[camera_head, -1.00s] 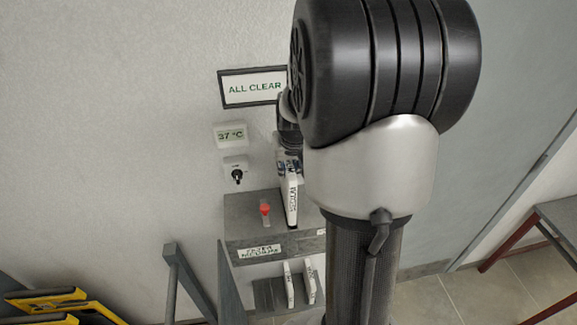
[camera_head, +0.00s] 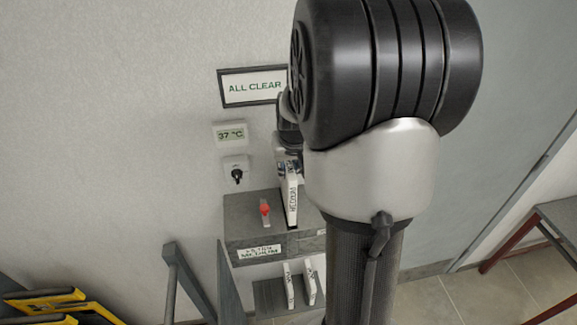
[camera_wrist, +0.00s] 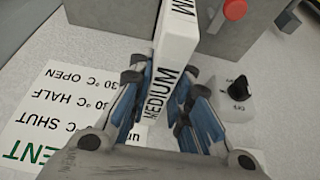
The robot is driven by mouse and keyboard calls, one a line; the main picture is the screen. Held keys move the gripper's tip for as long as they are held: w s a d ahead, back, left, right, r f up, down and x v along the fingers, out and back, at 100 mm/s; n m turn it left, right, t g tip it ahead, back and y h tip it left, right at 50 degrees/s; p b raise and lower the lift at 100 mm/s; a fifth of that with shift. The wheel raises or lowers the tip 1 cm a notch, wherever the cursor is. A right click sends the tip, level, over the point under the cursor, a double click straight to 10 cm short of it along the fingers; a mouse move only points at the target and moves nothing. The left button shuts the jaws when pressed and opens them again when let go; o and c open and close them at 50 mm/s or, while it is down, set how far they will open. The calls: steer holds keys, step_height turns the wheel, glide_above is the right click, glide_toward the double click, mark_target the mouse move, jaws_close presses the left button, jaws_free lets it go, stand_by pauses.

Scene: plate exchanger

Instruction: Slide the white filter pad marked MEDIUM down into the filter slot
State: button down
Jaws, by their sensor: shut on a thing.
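The white filter pad marked MEDIUM (camera_head: 292,202) stands nearly upright at the grey filter box (camera_head: 236,226) in the head view. In the wrist view the same pad (camera_wrist: 168,65) sits between my fingers, its lettering facing the camera. My gripper (camera_wrist: 163,95) is shut on the pad's upper end. In the head view my gripper (camera_head: 288,165) shows partly, behind my large arm link. The slot itself is hidden behind the pad, and I cannot tell whether the lower end is inside it.
A red lever (camera_head: 265,208) stands on the box left of the pad. White pads (camera_head: 289,286) stand on a lower grey rack. A black knob (camera_head: 237,174), a 37 °C display (camera_head: 230,134) and an ALL CLEAR sign (camera_head: 254,87) are on the wall. A yellow-black object (camera_head: 45,296) lies lower left.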

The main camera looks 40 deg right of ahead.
steer(key=shift+f+b, duration=0.9)
steer(key=shift+f, duration=0.3)
stand_by(0.3)
steer(key=shift+f+b, duration=2.55)
steer(key=shift+f, duration=0.2)
steer(key=shift+f+b, duration=2.9)
steer(key=shift+f, duration=0.3)
steer(key=c, duration=1.4)
jaws_free()
